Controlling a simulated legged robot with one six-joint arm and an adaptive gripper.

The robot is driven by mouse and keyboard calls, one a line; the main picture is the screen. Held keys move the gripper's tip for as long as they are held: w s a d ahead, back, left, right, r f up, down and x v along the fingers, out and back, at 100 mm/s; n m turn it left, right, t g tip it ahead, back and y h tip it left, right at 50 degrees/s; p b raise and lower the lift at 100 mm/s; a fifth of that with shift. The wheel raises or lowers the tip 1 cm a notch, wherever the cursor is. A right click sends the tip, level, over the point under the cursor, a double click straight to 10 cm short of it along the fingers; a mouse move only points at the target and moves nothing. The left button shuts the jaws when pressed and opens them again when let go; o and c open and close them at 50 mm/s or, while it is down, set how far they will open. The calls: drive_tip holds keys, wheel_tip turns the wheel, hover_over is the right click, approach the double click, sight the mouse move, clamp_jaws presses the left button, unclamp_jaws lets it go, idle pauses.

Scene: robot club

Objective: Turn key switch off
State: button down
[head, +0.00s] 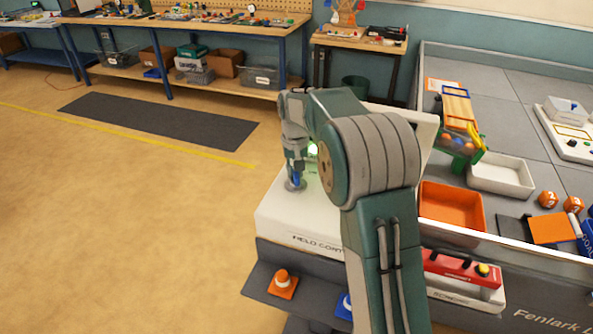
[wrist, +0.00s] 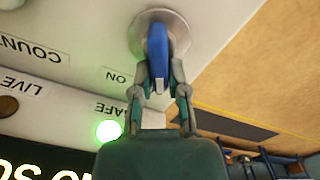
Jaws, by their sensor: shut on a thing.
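The key switch has a blue key (wrist: 156,45) standing in a round silver plate (wrist: 176,30) on a white panel. The key also shows in the head view (head: 296,180), over the plate on the white field control box (head: 275,214). My gripper (wrist: 160,80) is shut on the blue key, one finger on each side of it. A label reading "ON" (wrist: 118,77) is beside the plate in the wrist view. The key's lower end in the plate is hidden. In the head view my arm covers much of the box.
A lit green lamp (wrist: 108,130) is by the word "SAFE", with a dark display below. "COUNT" and "LIVE" labels are at the left. Right of my arm are an orange tray (head: 452,206) and a walled field. Open floor lies left.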

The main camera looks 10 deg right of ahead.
drive_tip(key=shift+a+n, duration=0.25)
drive_tip(key=shift+n, duration=1.25)
drive_tip(key=c, duration=0.6)
unclamp_jaws()
drive_tip(key=shift+c, duration=0.2)
wheel_tip(320, 180, up, 12)
